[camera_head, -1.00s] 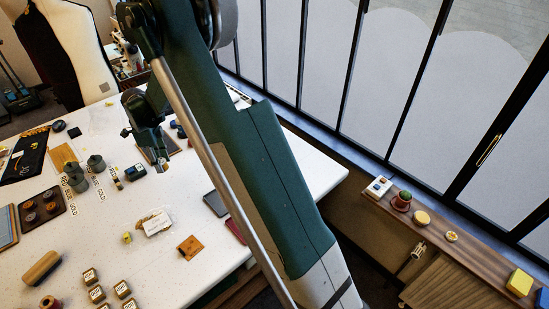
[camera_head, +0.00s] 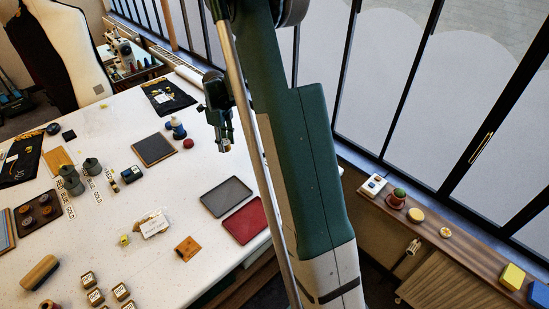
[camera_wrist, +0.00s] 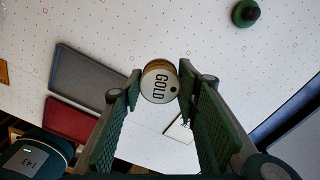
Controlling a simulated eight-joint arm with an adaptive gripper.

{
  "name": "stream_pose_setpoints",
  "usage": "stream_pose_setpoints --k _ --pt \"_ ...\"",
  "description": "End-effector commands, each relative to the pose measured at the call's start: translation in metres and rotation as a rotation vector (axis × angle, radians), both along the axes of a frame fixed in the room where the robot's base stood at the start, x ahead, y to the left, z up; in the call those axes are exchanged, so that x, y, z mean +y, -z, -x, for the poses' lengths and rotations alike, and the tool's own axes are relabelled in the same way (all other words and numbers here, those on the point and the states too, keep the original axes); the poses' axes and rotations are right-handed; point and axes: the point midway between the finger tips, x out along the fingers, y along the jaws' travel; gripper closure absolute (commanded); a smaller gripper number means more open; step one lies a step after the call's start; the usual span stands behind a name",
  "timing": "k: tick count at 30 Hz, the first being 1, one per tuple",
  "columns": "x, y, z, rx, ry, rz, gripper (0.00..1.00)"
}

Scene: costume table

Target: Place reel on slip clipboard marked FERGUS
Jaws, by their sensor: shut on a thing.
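My gripper (camera_wrist: 160,82) is shut on a round reel (camera_wrist: 157,88) whose pale end face reads GOLD. The reel sits between the fingertips in the wrist view. In the head view my gripper (camera_head: 223,142) hangs over the right side of the white table, behind the grey tray, and the reel there is too small to make out clearly. I cannot read FERGUS on anything. A dark flat board (camera_head: 155,149) and a tan board (camera_head: 60,160) lie on the table, but I cannot tell whether either is the clipboard.
A grey tray (camera_head: 226,196) and a red tray (camera_head: 245,220) lie near the table's right edge. Grey weights (camera_head: 92,167), a bagged item with a white label (camera_head: 152,225), an orange patch (camera_head: 187,248) and stamped blocks (camera_head: 95,297) stand left and front. Windows flank the right.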

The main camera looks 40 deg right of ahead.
Motion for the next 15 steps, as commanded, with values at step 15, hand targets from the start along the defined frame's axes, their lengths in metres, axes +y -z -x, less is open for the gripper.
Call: stream_pose_setpoints --k 15 --pt "-0.126 -0.002 0.085 0.0 0.245 0.0 0.81"
